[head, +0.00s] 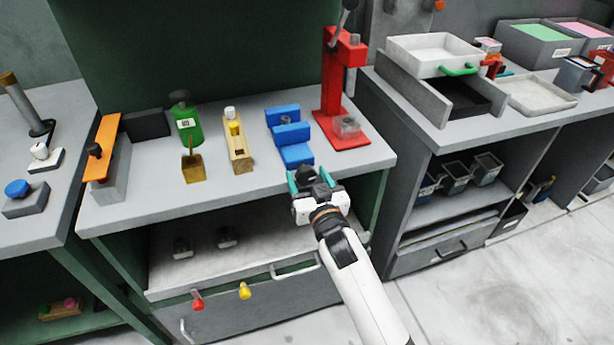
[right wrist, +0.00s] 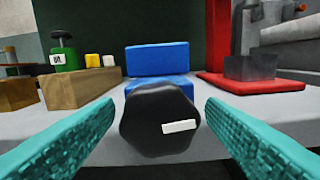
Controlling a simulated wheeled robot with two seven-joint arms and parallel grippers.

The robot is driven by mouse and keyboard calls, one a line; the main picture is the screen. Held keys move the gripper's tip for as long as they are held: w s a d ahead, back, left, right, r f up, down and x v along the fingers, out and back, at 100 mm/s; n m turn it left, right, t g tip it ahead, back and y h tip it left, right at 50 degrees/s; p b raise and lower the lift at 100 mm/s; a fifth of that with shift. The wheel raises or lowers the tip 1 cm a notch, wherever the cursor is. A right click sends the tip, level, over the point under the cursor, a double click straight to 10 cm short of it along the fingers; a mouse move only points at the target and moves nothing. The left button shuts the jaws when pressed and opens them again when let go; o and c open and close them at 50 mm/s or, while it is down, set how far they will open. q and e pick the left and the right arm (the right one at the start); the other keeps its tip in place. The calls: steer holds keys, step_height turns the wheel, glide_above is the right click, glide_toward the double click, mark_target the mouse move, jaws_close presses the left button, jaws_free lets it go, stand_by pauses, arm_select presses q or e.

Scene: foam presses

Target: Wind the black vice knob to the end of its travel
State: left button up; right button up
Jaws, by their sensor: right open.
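The black vice knob (right wrist: 158,120) is lobed, with a white bar mark on its face to the right of centre, lying nearly level. It sits at the near end of the blue vice (head: 292,136), whose blue blocks show behind it in the right wrist view (right wrist: 160,60). In the head view the knob (head: 305,173) is partly hidden by my gripper. My right gripper (head: 309,180) is open at the bench's front edge. Its teal fingers stand one on each side of the knob, with a visible gap on both sides in the right wrist view. My left gripper is not in view.
A red press (head: 345,95) stands right of the vice. A yellow-and-wood block (head: 238,145) and a green bottle-like item (head: 187,125) stand to its left. An orange bar (head: 102,148) lies farther left.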

steer(key=shift+w+a, duration=0.1)
steer(key=shift+w, duration=0.2)
steer(key=shift+c, duration=0.6)
steer(key=c, duration=0.9)
steer(key=shift+o, duration=0.2)
steer(key=shift+n+p, duration=0.35)
steer(key=shift+n, duration=0.35)
steer(key=o, duration=1)
steer(key=v, duration=1.2)
